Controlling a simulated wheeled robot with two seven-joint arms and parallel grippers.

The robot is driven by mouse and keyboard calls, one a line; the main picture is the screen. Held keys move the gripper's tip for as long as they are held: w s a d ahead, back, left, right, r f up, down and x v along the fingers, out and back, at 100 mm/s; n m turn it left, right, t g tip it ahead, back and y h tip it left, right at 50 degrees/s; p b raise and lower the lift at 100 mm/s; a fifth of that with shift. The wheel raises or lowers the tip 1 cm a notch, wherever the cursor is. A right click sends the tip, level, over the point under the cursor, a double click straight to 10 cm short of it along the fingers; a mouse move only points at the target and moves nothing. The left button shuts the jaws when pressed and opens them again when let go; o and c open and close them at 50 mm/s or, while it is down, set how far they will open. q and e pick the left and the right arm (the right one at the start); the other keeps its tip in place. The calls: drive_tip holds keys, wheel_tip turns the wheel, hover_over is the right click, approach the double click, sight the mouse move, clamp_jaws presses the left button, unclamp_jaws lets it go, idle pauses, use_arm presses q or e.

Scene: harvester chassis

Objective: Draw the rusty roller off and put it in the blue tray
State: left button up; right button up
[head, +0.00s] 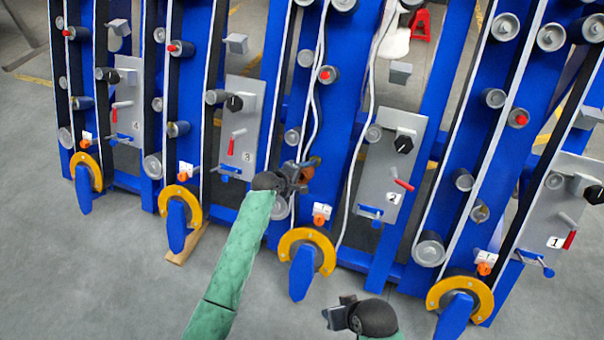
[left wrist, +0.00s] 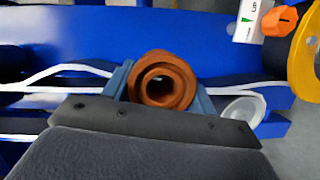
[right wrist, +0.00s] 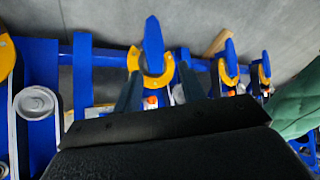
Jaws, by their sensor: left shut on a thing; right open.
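The rusty roller (left wrist: 178,86) is a brown-orange ring with a dark hole in its end, seen end-on in the left wrist view. My left gripper (head: 302,174) is shut on it, one finger on each side, in front of a blue upright. In the head view the roller (head: 309,172) is partly hidden by the gripper. I cannot tell whether it still sits on a shaft. My right gripper (head: 338,313) is open and empty, low in front of the rack; its two fingers also show apart in the right wrist view (right wrist: 160,88). I see no blue tray in these frames.
Blue uprights carry grey rollers (head: 430,250), white belts and red-tipped pins. Grey panels (head: 392,170) with black knobs and red levers stand between them. Yellow half-rings (head: 306,237) with blue pointed feet jut out at the bottom. Grey floor (head: 90,280) in front is clear.

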drive_tip(key=v, duration=0.2)
drive_tip(key=p+v, duration=0.1)
drive_tip(key=shift+w+d+r, duration=0.1)
drive_tip(key=shift+d+r, duration=0.15)
drive_tip(key=shift+r, duration=0.15)
idle(0.4)
drive_tip(key=shift+w, duration=0.25)
